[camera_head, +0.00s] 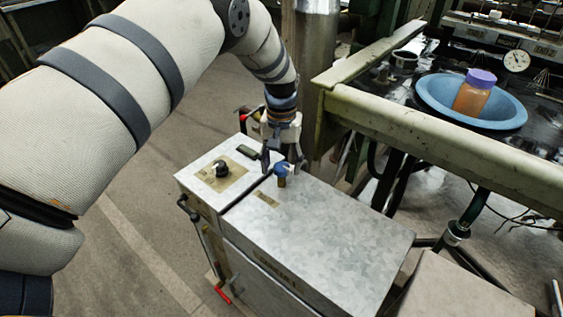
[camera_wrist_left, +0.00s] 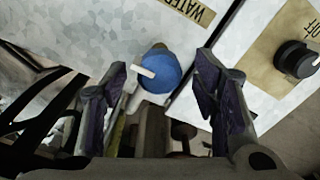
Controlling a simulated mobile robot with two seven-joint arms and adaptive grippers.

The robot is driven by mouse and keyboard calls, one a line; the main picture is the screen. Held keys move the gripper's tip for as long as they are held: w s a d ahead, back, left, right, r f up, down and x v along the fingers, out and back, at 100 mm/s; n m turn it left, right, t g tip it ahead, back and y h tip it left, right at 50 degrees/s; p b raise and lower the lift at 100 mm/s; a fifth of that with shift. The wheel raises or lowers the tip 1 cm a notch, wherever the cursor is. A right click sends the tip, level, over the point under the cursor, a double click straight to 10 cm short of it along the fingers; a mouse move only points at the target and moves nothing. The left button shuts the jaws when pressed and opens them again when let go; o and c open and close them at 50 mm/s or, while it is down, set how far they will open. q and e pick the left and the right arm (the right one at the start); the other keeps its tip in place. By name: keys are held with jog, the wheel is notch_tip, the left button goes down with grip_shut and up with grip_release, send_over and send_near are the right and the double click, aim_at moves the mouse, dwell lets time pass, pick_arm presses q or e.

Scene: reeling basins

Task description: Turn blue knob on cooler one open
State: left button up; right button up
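The cooler (camera_head: 330,240) is a grey metal box with a lighter panel section at its left end. A blue knob (camera_head: 281,169) stands on its top near the back edge, and the knob has a white pointer mark in the left wrist view (camera_wrist_left: 160,70). My left gripper (camera_head: 277,158) comes down from above at the cooler's back edge. In the wrist view its two dark-padded fingers (camera_wrist_left: 165,95) are apart, one on each side of the blue knob, with gaps and nothing held. My right gripper is in neither view.
A black knob (camera_head: 221,169) on a tan plate sits on the cooler's left panel. A green-grey bench frame (camera_head: 430,140) stands behind and right, carrying a blue bowl (camera_head: 432,92) with a purple-lidded orange jar (camera_head: 473,94). A red-handled valve (camera_head: 223,294) is low in front.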

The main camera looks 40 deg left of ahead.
aim_at(281, 165)
pick_arm(q)
jog(key=shift+r, duration=0.1)
notch_tip(281, 165, up, 12)
dwell(0.4)
